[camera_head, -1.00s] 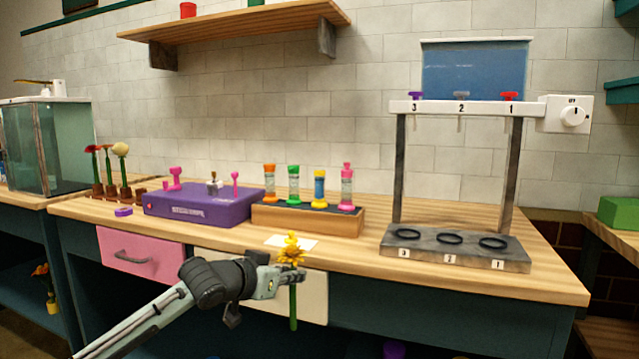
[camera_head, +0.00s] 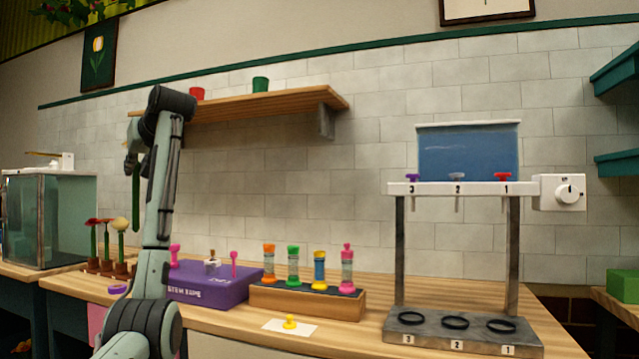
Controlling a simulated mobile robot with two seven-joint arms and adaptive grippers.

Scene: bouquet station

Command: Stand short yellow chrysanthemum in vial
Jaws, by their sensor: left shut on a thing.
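My left gripper (camera_head: 131,158) is raised high at the left, in front of the wall and beside the shelf's left end. It is shut on the yellow chrysanthemum, whose green stem (camera_head: 136,200) hangs straight down below the fingers. The yellow flower head is hidden behind my gripper and arm. Several small clear vessels with coloured caps and bases stand in a wooden rack (camera_head: 305,302) on the bench; I cannot tell which thing is the task's vial. My right gripper is out of view.
A purple box (camera_head: 212,290) with pink knobs stands left of the rack. A small yellow piece (camera_head: 290,321) sits on a white card (camera_head: 272,326). Flowers stand in brown holders (camera_head: 107,268) at left. A dispenser stand (camera_head: 460,332) with three rings is at right. The shelf (camera_head: 262,103) overhangs.

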